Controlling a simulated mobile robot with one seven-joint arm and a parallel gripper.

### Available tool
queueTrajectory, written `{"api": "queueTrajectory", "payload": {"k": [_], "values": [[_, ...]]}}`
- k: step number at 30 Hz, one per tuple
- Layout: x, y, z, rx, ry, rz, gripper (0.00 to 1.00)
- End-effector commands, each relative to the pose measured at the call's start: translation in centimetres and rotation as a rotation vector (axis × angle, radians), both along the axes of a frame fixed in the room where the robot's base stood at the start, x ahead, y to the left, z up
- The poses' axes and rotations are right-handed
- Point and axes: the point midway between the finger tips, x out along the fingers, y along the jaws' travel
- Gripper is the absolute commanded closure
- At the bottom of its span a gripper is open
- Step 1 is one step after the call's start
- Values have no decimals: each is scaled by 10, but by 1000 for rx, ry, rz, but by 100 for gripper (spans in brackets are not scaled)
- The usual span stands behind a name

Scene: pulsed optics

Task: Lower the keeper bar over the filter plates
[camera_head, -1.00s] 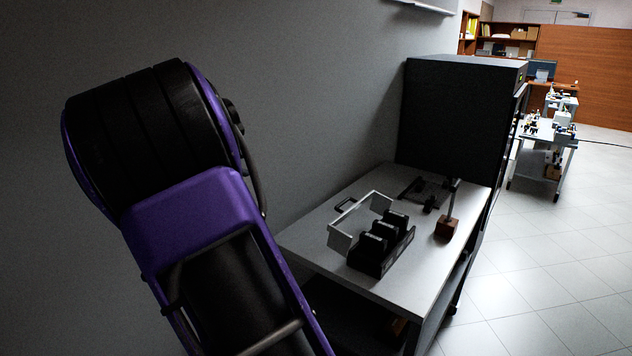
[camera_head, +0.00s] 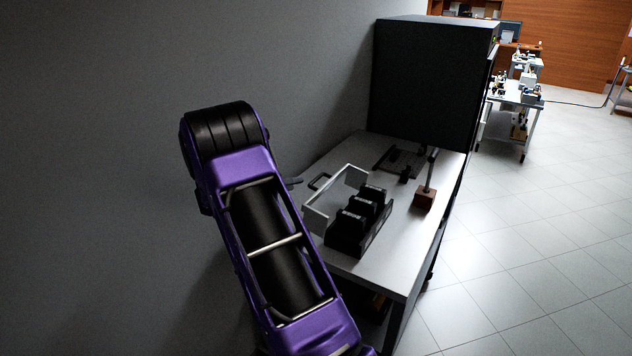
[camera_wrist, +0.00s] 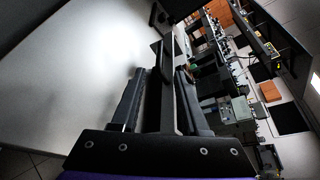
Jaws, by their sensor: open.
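The keeper bar (camera_head: 315,219) is a light grey frame in the head view, raised and tilted on the wall side of the filter plates. The filter plates (camera_head: 350,221) are several dark upright blocks in a black rack (camera_head: 374,238) on the table; the bar is not over their tops. My gripper is mostly hidden behind my purple arm in the head view; a dark tip (camera_head: 293,182) shows left of the bar, apart from it.
The grey table (camera_head: 395,262) stands against the wall. A post on a brown block (camera_head: 424,199) stands right of the rack. A flat black fixture (camera_head: 397,160) and a tall black cabinet (camera_head: 430,80) are at the back.

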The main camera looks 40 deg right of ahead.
Motion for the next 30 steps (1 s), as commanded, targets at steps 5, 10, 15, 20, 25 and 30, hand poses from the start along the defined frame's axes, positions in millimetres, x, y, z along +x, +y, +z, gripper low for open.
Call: {"api": "queueTrajectory", "payload": {"k": [5, 10, 15, 20, 25, 30], "values": [[4, -40, -12, 1, -1, -3, 55], [8, -71, -20, 2, -2, -2, 55], [11, -90, -25, 0, -2, -1, 55], [12, -97, -27, 1, -1, 0, 55], [12, -97, -27, 2, -1, 1, 55], [12, -97, -27, 1, -2, 0, 72]]}}
